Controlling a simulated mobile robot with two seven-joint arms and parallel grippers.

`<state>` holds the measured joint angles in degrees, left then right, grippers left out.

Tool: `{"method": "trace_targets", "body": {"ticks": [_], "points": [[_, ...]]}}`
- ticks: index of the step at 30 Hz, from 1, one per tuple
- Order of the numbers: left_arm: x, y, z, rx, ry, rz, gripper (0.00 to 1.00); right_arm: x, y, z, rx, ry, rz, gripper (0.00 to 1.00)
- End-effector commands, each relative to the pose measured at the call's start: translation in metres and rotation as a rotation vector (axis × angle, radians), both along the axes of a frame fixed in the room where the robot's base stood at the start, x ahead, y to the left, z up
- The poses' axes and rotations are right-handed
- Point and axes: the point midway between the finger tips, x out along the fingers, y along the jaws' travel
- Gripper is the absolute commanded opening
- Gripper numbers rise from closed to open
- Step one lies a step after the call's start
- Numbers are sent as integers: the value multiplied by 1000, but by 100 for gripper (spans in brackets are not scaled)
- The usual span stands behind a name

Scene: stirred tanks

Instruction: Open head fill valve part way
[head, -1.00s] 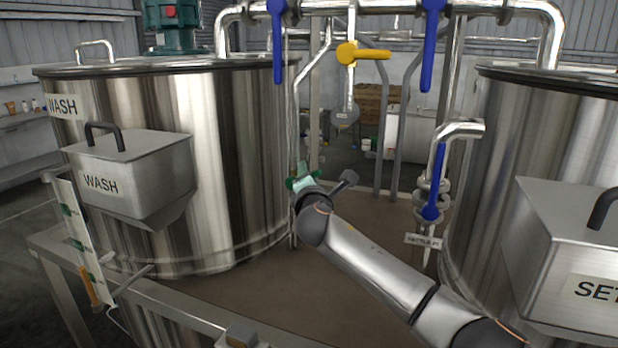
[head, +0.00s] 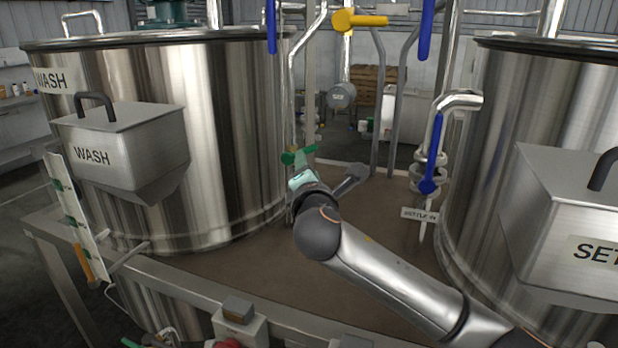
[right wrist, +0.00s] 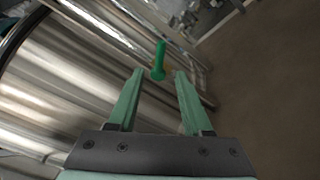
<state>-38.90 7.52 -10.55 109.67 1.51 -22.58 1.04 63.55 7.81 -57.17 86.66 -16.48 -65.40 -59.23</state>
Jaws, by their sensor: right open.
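A green valve handle (head: 298,155) is on a thin upright pipe between the wash tank and the settling tank in the head view. In the right wrist view the green handle (right wrist: 160,50) appears just beyond and between my fingertips. My right gripper (right wrist: 159,77) is open, with its two pale green fingers apart and nothing held. In the head view my right gripper (head: 301,178) is just below the green handle, partly hidden by my wrist. I cannot tell whether the fingers touch the handle. My left gripper is not in view.
The steel wash tank (head: 215,130) stands close on the left, the other tank (head: 545,110) on the right. A blue-handled valve (head: 432,160) is at the right. The brown deck between is mostly clear.

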Motion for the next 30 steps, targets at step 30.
{"method": "trace_targets", "body": {"ticks": [30], "points": [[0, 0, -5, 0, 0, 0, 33, -28, -1, 1, 0, 0, 0, 50]]}}
